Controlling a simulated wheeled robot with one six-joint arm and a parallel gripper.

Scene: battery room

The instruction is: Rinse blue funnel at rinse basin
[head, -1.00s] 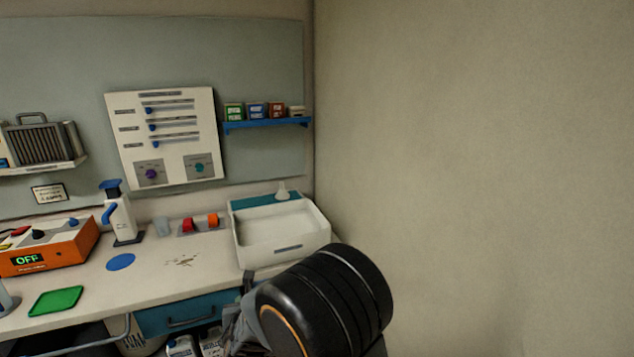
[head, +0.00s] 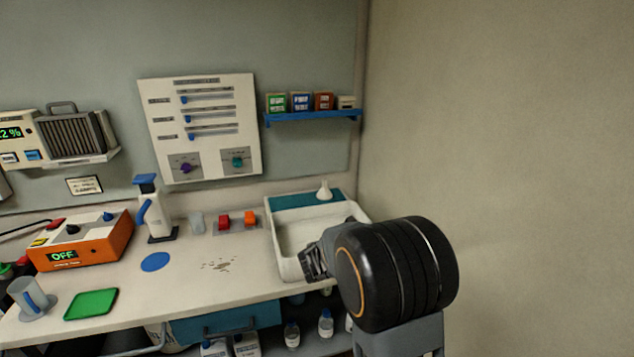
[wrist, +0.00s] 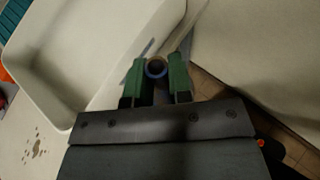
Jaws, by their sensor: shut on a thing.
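The rinse basin (head: 287,270) is a white tray with a teal back strip at the right end of the bench. In the wrist view its wall (wrist: 95,100) lies to the left of my fingers. My gripper (head: 308,264) is at the basin's front right in the head view. In the wrist view its green fingers (wrist: 156,75) are shut on a small round thing with a blue rim, which I take for the blue funnel (wrist: 157,69). Only its round end shows; the rest is hidden. The funnel cannot be made out in the head view.
A small white nozzle (head: 324,190) stands at the basin's back. A wall (head: 520,150) rises close on the right. A shelf (head: 312,117) hangs above.

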